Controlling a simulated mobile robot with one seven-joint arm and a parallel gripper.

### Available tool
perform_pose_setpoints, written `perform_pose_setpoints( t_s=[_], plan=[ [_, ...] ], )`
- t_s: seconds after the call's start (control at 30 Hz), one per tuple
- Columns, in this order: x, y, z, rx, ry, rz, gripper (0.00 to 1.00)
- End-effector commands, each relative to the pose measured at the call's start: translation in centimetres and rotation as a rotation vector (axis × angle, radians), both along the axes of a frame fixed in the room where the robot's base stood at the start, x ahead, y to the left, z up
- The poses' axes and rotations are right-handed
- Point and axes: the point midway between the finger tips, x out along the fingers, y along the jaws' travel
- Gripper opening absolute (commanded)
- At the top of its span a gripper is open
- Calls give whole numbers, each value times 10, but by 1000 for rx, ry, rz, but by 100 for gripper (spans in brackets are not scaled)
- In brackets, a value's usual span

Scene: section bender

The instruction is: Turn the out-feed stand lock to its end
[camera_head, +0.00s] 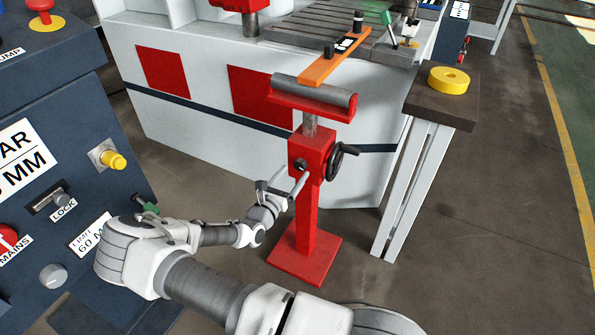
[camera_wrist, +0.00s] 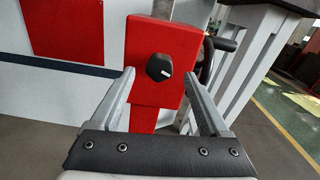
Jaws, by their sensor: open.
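The red out-feed stand (camera_head: 312,150) stands on the floor in front of the white machine, with a grey roller (camera_head: 314,91) on top. Its lock, a small black knob with a white mark (camera_wrist: 159,67), sits on the face of the red block in the wrist view. In the head view the lock (camera_head: 300,166) is partly hidden by my gripper (camera_head: 286,184). My gripper also shows in the wrist view (camera_wrist: 164,84). It is open and empty, with one finger to each side of the knob and a visible gap on both sides. I cannot tell the remaining depth to the knob.
A black handwheel (camera_head: 341,161) sticks out on the stand's right side. A dark-topped table (camera_head: 437,106) with a yellow ring (camera_head: 448,80) stands at right. A blue control cabinet (camera_head: 50,150) is at left. Open floor lies at the lower right.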

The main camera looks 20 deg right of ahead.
Motion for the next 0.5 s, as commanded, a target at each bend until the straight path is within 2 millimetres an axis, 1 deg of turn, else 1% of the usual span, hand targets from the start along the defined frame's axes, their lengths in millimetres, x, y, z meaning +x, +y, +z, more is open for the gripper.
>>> perform_pose_setpoints(
  t_s=[0.03, 0.2, 0.33, 0.5],
  plan=[
    [5, -8, -2, -1, 1, -2, 79],
    [17, -23, -2, 0, 0, -1, 79],
    [21, -28, -1, 1, 1, 0, 79],
    [22, -29, 0, 1, 1, 0, 79]
  ],
)
